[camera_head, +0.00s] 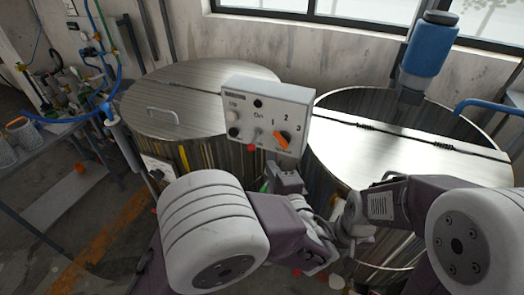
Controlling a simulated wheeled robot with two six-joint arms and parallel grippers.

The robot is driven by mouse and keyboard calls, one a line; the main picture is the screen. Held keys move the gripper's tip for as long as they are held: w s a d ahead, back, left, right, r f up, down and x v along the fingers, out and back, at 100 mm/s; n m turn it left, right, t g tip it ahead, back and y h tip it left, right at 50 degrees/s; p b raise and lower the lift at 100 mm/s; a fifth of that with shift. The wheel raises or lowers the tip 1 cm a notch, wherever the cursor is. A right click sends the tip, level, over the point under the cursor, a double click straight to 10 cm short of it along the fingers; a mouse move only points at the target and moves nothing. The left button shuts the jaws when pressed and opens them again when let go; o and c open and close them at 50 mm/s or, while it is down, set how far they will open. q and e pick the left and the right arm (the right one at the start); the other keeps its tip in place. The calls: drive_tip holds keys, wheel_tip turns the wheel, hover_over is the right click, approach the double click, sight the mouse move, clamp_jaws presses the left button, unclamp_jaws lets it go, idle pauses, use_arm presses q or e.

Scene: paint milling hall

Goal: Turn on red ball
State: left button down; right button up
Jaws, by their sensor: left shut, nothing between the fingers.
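A grey control box (265,115) stands between two metal vats, its front facing me. It carries dark knobs, the marks "On", 1, 2 and 3, and an orange rotary handle (283,139) at lower right. A small red ball (251,148) shows at the box's lower edge, left of the orange handle. My left gripper (277,166) is shut and empty, just below the box and a little right of the red ball, apart from it as far as I can tell. My right arm comes in from the right; its gripper cannot be made out among the overlapping links.
A lidded vat (188,88) stands left of the box and another, partly open vat (400,147) stands right. A blue motor (429,48) rises above the right vat. A cluttered bench (52,130) is at far left. Both my arms crowd the space below the box.

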sight(254, 142)
use_arm(q)
drive_tip(key=p+x, duration=0.2)
drive_tip(key=x, duration=0.8)
drive_tip(key=shift+p, duration=0.35)
drive_tip(key=shift+s+r+g+p, duration=0.2)
drive_tip(key=shift+g+p, duration=0.2)
drive_tip(key=shift+p, duration=0.15)
